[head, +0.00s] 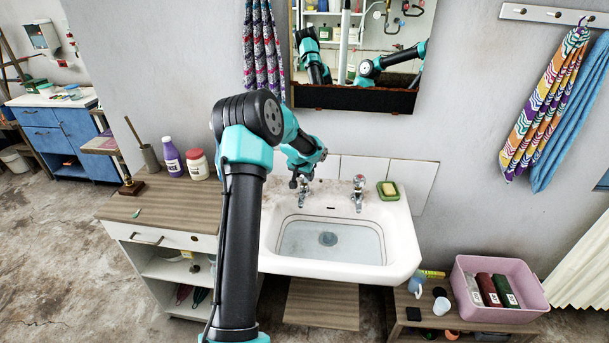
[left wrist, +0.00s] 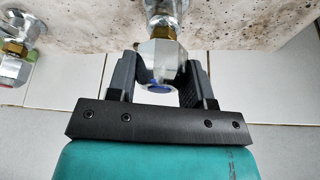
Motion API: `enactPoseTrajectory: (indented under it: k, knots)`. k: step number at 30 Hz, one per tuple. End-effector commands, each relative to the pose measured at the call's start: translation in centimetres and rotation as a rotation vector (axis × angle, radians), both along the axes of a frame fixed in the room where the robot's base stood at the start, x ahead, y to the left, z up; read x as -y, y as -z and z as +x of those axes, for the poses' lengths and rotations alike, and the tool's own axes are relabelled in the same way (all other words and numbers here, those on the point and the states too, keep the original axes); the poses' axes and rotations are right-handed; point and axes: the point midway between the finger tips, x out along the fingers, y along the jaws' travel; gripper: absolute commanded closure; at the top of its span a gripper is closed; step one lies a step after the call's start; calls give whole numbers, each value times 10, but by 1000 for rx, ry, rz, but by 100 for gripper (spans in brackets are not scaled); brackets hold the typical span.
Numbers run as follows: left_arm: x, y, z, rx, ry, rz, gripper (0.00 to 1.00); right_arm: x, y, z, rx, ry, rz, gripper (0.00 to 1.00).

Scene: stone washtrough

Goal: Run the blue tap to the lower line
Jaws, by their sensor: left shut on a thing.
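The blue tap is the left one (head: 303,197) on the white basin (head: 400,245); its faceted metal knob with a blue disc (left wrist: 160,87) shows in the left wrist view. My left gripper (head: 299,180) is shut on this knob, one finger on each side (left wrist: 163,70). The red-marked tap (left wrist: 12,68) stands apart; it is the right tap (head: 358,192) in the head view. The bowl holds what looks like clear, bluish water (head: 350,243) over the dark drain (head: 328,239). A thin line runs around the bowl wall above it. A stream under the blue tap cannot be made out. My right gripper is not directly in view.
A soap dish (head: 388,191) sits on the basin's right corner. A wooden-topped cabinet (head: 165,200) with bottles stands left. A pink tub (head: 500,295) is on a low bench at right. A mirror (head: 365,55) above reflects my arms.

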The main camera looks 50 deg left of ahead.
Motion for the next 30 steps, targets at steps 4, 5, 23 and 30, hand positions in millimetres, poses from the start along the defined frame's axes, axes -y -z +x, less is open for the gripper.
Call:
enactPoseTrajectory:
  k: [4,5,23,30]
  knots:
    - [0,0,0,0,47,0,77,0,0,0,0,0,0,57]
    - [0,0,0,0,55,0,77,0,0,0,0,0,0,57]
    - [0,0,0,0,70,0,34,0,0,0,0,0,0,57]
    - [0,0,0,1,70,0,28,0,0,0,0,0,0,57]
